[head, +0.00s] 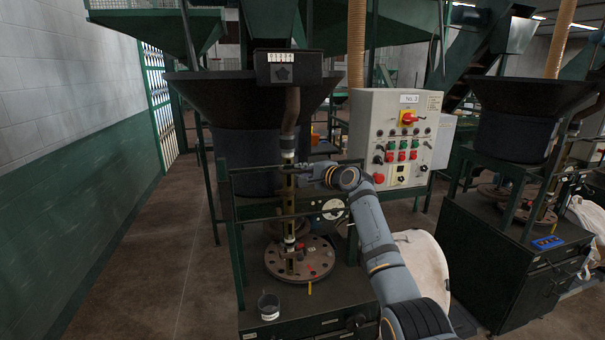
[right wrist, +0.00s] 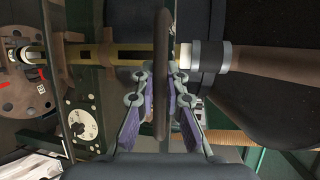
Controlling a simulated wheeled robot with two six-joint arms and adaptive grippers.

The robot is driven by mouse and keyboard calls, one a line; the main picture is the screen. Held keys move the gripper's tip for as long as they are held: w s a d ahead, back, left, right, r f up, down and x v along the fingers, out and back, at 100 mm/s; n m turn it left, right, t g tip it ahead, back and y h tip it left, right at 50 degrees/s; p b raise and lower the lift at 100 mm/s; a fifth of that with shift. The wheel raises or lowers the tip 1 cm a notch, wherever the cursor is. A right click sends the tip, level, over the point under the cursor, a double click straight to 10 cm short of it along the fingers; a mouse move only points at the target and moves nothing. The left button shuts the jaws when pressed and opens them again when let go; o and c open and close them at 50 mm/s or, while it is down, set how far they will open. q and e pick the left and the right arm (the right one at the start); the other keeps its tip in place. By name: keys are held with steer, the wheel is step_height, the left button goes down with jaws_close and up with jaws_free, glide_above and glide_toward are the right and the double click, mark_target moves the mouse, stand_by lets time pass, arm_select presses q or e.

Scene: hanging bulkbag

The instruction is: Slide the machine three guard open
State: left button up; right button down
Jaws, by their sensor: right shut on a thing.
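Machine three carries the control box marked No. 3 (head: 398,135). Its guard (head: 258,169) looks like a dark green frame with horizontal bars across the front of the black hopper and filling column. My right gripper (head: 318,174) is at the upper bar, in front of the column. In the right wrist view, the fingers of my right gripper (right wrist: 160,80) are on both sides of a dark brown bar (right wrist: 161,110), shut on it. The bar seems to be part of the guard. My arm and gripper hide part of the guard's right side. My left gripper is not in view.
A second machine (head: 515,260) stands further right. Floor at left is clear.

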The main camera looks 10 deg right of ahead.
steer(key=c, duration=1.4)
jaws_free()
steer(key=shift+o, duration=0.2)
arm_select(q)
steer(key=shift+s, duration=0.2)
arm_select(e)
steer(key=v, duration=1.2)
